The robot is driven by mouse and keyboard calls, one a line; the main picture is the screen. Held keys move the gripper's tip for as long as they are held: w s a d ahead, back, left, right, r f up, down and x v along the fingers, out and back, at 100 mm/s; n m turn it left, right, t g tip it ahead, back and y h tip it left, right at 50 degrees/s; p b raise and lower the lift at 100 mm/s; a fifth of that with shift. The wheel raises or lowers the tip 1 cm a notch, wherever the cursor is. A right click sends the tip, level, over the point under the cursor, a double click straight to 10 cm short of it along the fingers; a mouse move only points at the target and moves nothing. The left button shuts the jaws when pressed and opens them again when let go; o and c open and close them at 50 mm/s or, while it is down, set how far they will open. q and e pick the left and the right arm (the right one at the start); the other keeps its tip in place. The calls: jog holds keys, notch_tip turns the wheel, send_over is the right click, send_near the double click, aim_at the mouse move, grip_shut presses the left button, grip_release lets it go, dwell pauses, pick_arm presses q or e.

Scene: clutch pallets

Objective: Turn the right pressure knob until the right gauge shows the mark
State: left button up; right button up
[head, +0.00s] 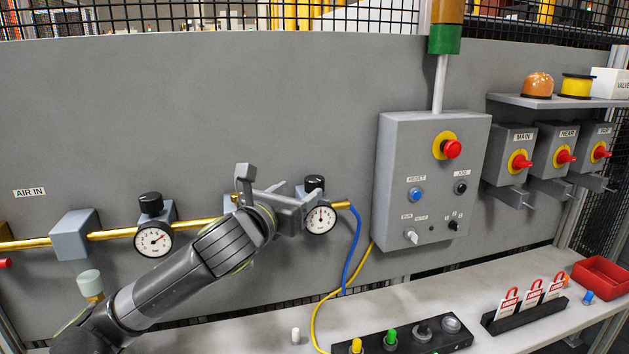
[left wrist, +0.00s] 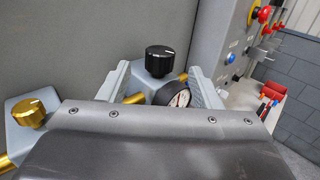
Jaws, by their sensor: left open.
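The right pressure knob (head: 315,183) is black with ribbed sides and sits on a grey regulator block on the brass pipe. The right gauge (head: 320,219) is a round white dial below it. Its needle points roughly straight up; a separate mark is too small to make out. My left gripper (head: 292,202) is open beside that regulator. In the left wrist view, the black knob (left wrist: 160,60) stands between the two spread fingers, apart from both. The gauge (left wrist: 178,98) there is partly hidden by my gripper body. My right gripper is not in view.
A left black knob (head: 151,203) and left gauge (head: 153,240) sit further along the pipe. A brass knob (left wrist: 28,112) stands left of my gripper. A blue hose (head: 354,250) hangs near the right gauge. A control box (head: 432,200) stands to the right.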

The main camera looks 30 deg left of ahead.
aim_at(310, 183)
pick_arm(q)
jog(key=w, duration=0.2)
jog(key=w+p, duration=0.1)
jog(key=w, duration=0.4)
jog(key=shift+w+a+p, duration=0.4)
jog(key=c, duration=1)
